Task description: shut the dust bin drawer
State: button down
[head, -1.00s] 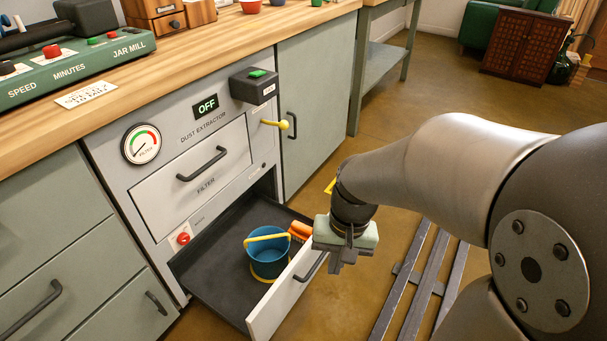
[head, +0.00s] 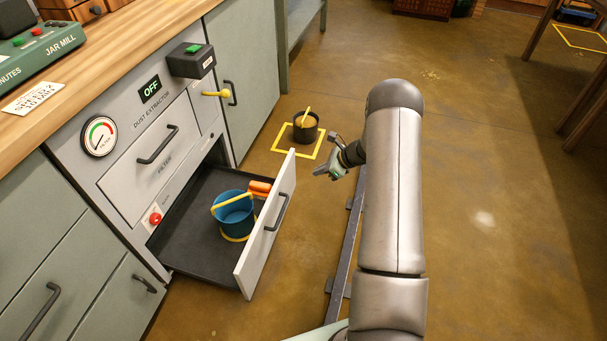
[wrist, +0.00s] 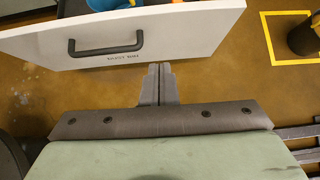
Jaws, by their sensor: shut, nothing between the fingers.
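The dust bin drawer (head: 190,253) is pulled well out at the bottom of the grey dust extractor cabinet. Its white front panel (head: 264,228) has a dark bar handle (head: 277,211), and the handle also shows in the wrist view (wrist: 106,47). A blue bucket (head: 233,216) with a yellow handle and an orange item (head: 260,187) are inside the drawer. My gripper (head: 318,170) is shut and empty, in front of the panel and to its right in the head view. In the wrist view my fingertips (wrist: 160,68) point at the panel's lower edge, seemingly just apart from it.
The filter drawer (head: 160,153) above is shut. A yellow lever (head: 216,93) sticks out beside it. A dark pot (head: 305,127) stands in a yellow floor square to the right. A dark rail (head: 345,240) runs along the floor. Open floor lies farther right.

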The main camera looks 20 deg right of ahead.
aim_at(282, 180)
jog(key=b+x, duration=0.1)
jog(key=x, duration=0.3)
jog(key=a+r+b+x, duration=0.1)
jog(key=x, duration=0.2)
jog(key=b+x, duration=0.1)
jog(key=x, duration=0.3)
jog(key=shift+w+a, duration=0.35)
jog(key=shift+w, duration=0.05)
jog(key=shift+w+a, duration=0.35)
jog(key=shift+a, duration=0.1)
